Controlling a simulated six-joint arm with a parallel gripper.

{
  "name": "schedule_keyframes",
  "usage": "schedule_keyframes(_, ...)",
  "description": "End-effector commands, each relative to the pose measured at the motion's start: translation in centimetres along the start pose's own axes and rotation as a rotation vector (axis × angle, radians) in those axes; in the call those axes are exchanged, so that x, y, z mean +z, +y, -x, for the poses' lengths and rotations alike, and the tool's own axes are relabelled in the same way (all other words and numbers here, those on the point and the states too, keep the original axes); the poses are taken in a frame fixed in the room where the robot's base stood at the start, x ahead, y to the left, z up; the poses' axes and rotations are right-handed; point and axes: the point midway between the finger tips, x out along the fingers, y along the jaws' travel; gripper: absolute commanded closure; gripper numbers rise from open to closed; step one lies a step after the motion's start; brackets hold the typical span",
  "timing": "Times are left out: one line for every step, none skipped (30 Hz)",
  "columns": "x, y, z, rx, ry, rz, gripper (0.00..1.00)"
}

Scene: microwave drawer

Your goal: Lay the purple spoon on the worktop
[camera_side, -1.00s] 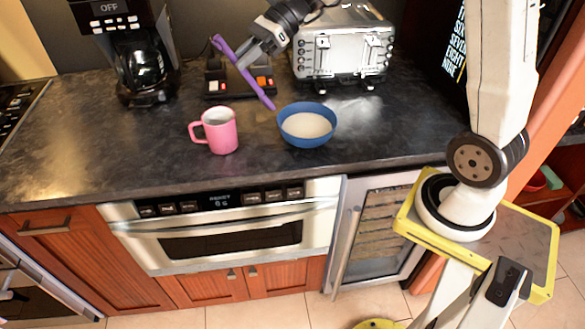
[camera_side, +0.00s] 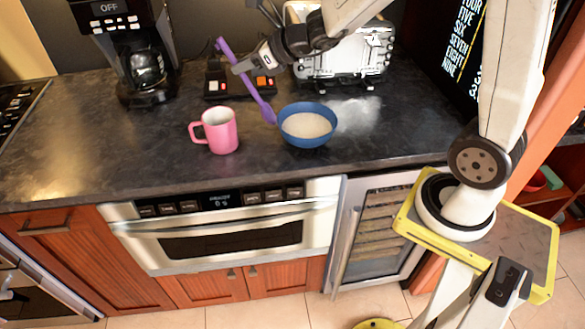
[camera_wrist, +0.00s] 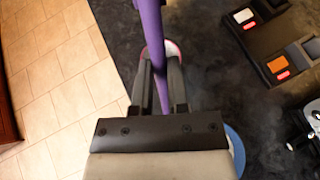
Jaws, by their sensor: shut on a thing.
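The purple spoon (camera_side: 246,82) is held by its handle in my gripper (camera_side: 240,67), which is shut on it. The spoon slants, its upper end at the upper left and its lower end beside the left rim of the blue bowl. In the wrist view the purple handle (camera_wrist: 151,38) passes between the fingers of my gripper (camera_wrist: 158,75). The dark worktop (camera_side: 90,152) spreads beneath. I cannot tell whether the spoon's lower end touches the worktop.
A blue bowl (camera_side: 292,136) with pale contents and a pink mug (camera_side: 221,134) stand near the spoon. A coffee maker (camera_side: 145,75), a black device with switches (camera_side: 217,84) and a silver toaster (camera_side: 345,55) stand behind. The worktop's left front is clear.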

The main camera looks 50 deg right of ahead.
Motion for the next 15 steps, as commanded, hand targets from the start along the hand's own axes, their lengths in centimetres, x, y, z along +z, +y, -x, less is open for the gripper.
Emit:
schedule_keyframes(-0.32, -0.02, 0.05, -0.016, 0.003, -0.010, 1.00)
schedule_keyframes(-0.42, -0.06, 0.07, -0.024, 0.002, -0.014, 1.00)
schedule_keyframes(-0.54, -0.10, 0.09, -0.034, 0.000, -0.020, 1.00)
schedule_keyframes(-0.64, -0.11, 0.11, -0.040, 0.000, -0.022, 1.00)
schedule_keyframes(-0.74, -0.13, 0.12, -0.046, 0.000, -0.026, 1.00)
schedule_keyframes(-0.86, -0.15, 0.15, -0.052, 0.000, -0.029, 1.00)
schedule_keyframes(-0.93, -0.17, 0.16, -0.057, 0.000, -0.032, 1.00)
schedule_keyframes(-0.99, -0.18, 0.17, -0.060, 0.000, -0.034, 1.00)
schedule_keyframes(-1.05, -0.21, 0.19, -0.065, 0.000, -0.036, 1.00)
schedule_keyframes(-1.08, -0.22, 0.19, -0.067, 0.000, -0.036, 1.00)
schedule_keyframes(-1.11, -0.23, 0.20, -0.069, 0.000, -0.037, 1.00)
schedule_keyframes(-1.13, -0.24, 0.21, -0.071, 0.000, -0.038, 1.00)
schedule_keyframes(-1.14, -0.25, 0.21, -0.072, 0.000, -0.039, 1.00)
schedule_keyframes(-1.14, -0.26, 0.21, -0.072, 0.000, -0.039, 1.00)
schedule_keyframes(-1.15, -0.26, 0.21, -0.072, 0.000, -0.040, 1.00)
